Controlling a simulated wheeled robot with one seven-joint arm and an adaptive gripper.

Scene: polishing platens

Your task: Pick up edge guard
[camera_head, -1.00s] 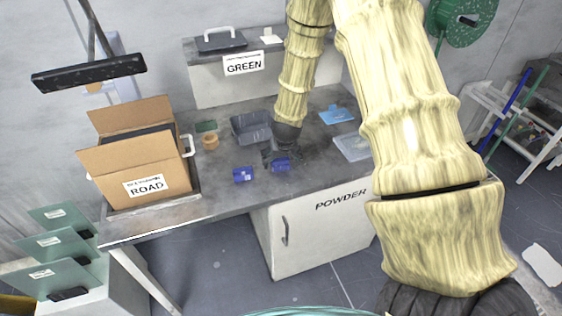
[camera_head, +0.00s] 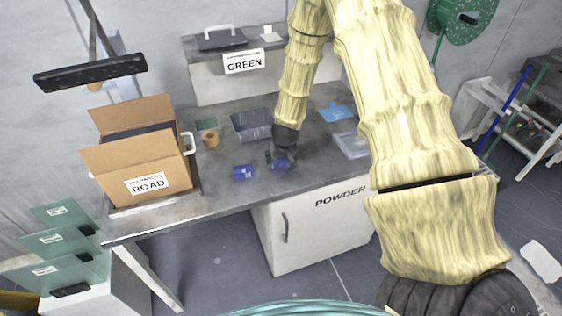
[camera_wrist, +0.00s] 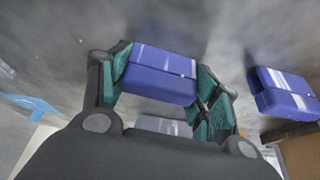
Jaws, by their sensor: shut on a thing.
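A blue edge guard (camera_wrist: 160,75) with pale stripes sits between the green-padded fingers of my gripper (camera_wrist: 163,82) in the wrist view. The fingers are shut on its two ends. In the head view my gripper (camera_head: 281,160) is low over the grey table, and the held guard (camera_head: 281,164) shows partly beneath it. A second blue edge guard (camera_head: 243,172) lies on the table just left of the gripper. It also shows at the right of the wrist view (camera_wrist: 284,92), apart from the fingers. Whether the held guard touches the table I cannot tell.
A grey bin (camera_head: 251,126) and a small tan cup (camera_head: 211,139) stand behind the guards on the table (camera_head: 225,195). An open cardboard box (camera_head: 160,178) marked ROAD is at left. A clear container (camera_head: 350,145) and blue sheet (camera_head: 333,112) lie at right.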

